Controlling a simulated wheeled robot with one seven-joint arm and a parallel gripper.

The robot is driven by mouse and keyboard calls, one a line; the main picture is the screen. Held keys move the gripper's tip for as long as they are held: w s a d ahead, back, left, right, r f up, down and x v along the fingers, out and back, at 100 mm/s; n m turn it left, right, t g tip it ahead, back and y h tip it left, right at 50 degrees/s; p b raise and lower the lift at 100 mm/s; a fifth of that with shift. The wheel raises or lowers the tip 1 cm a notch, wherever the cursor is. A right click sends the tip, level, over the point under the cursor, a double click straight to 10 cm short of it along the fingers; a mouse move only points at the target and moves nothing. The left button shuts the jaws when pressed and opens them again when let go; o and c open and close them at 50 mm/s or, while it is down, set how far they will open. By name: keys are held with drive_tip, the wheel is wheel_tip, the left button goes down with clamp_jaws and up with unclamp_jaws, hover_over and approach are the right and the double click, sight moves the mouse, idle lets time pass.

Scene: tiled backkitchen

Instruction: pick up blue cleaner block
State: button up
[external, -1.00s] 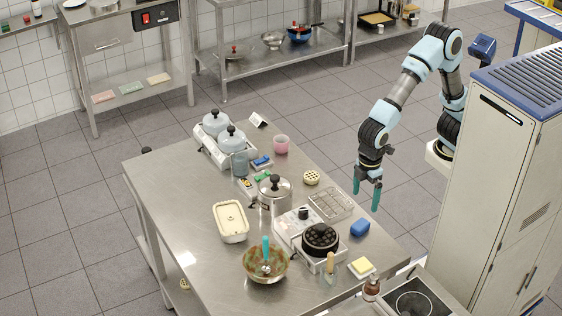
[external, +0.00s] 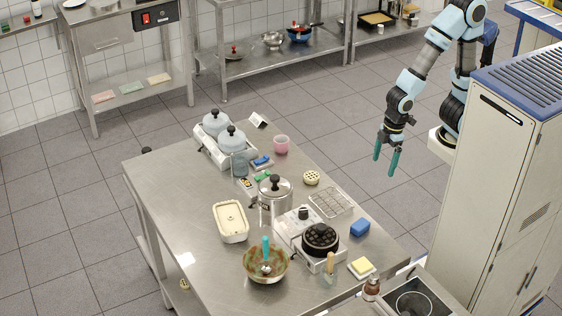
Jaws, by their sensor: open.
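A blue block (external: 360,228) lies on the steel table near its right edge, to the right of the waffle iron. My gripper (external: 385,165) points down with its two teal fingers apart and nothing between them. In the picture it is above and slightly right of the blue block, off the table's right side and well apart from the block. Another small blue item (external: 261,161) lies farther back on the table, by the pots.
A wire rack (external: 331,204), a black waffle iron (external: 320,240) and a yellow block on a dish (external: 361,267) surround the blue block. A steel pot (external: 275,199) stands mid-table. A tall grey cabinet (external: 505,180) stands right of the table.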

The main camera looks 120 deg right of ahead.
drive_tip(key=shift+s+d+f, duration=0.15)
drive_tip(key=shift+s+f, duration=0.05)
drive_tip(key=shift+s, duration=0.3)
